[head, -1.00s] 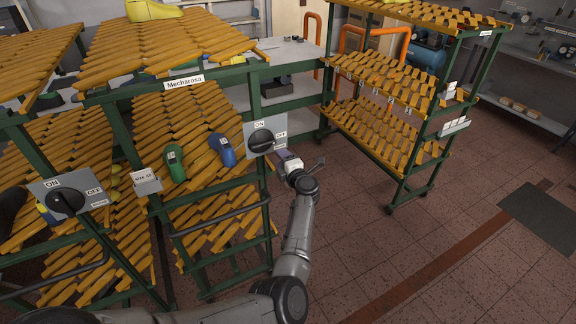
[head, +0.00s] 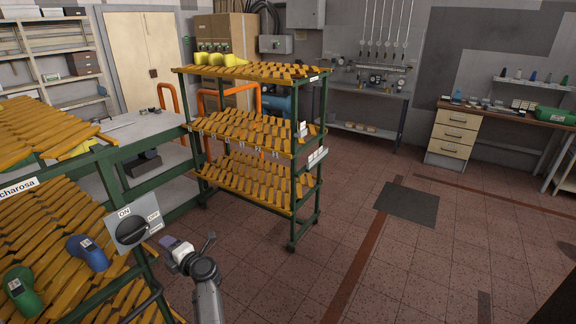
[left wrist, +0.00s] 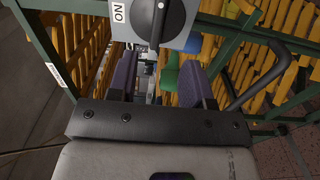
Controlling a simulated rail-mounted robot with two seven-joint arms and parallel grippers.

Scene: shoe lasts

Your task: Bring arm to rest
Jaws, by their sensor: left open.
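My left gripper (head: 168,243) is at the lower left of the head view, its arm reaching up from the bottom edge. It is beside the right end of the near rack, just right of the ON/OFF switch panel (head: 133,229). In the left wrist view the two purple fingers (left wrist: 158,78) stand apart with nothing held between them. The switch panel with its black knob (left wrist: 158,18) shows just beyond the fingers. A green shoe last (head: 20,290) and a blue shoe last (head: 88,252) lie on the near rack's slats. My right gripper is not in view.
A wheeled rack (head: 255,130) with yellow slatted shelves stands beyond the gripper, yellow lasts (head: 218,59) on top. A grey table (head: 140,130) and an orange rail (head: 172,104) are behind. The tiled floor to the right is open, with a dark mat (head: 408,203).

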